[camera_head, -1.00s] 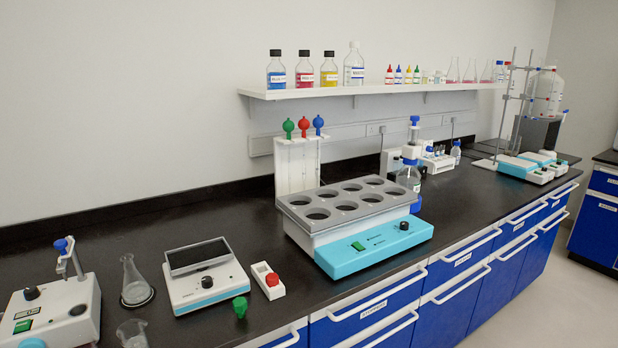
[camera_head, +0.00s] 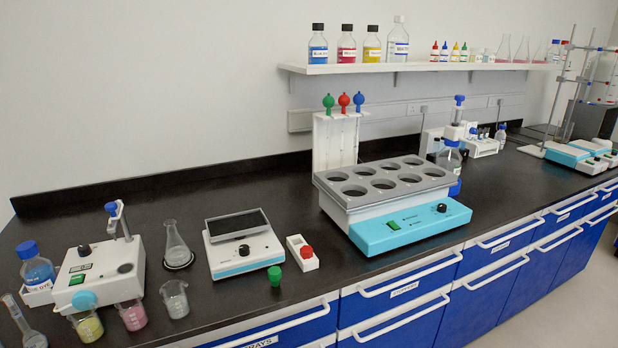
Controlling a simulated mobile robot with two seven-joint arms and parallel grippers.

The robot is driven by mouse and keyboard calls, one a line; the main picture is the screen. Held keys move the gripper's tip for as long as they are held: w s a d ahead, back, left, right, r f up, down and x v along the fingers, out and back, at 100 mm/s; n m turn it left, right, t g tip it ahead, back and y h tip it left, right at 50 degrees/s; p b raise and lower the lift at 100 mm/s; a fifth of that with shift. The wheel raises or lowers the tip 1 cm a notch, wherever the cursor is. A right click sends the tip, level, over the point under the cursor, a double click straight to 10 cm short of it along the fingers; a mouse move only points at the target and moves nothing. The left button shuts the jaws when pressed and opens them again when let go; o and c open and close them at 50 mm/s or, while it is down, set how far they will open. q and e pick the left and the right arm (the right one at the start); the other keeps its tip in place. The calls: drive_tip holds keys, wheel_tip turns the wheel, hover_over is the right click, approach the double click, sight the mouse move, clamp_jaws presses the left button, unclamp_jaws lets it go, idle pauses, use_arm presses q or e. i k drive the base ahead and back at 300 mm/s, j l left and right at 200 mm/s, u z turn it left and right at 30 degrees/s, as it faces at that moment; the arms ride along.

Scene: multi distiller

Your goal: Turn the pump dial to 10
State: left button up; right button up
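A white device (camera_head: 100,272) stands on the bench at the left. It has a black dial (camera_head: 84,250) on top, a small display, a green switch (camera_head: 78,280), a light-blue round part (camera_head: 84,300) at its front and a blue-topped post (camera_head: 116,212). It may be the pump, but its label is too small to read. The dial's setting cannot be read. Neither of my grippers is in view.
Beakers of yellow (camera_head: 87,326) and pink (camera_head: 132,315) liquid stand before the device. A blue dye bottle (camera_head: 36,266) is left of it. A flask (camera_head: 176,246), a flat-topped instrument (camera_head: 240,246) and a turquoise-fronted block heater (camera_head: 410,229) stand to its right.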

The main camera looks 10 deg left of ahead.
sight(84, 250)
drive_tip(key=u, duration=1.45)
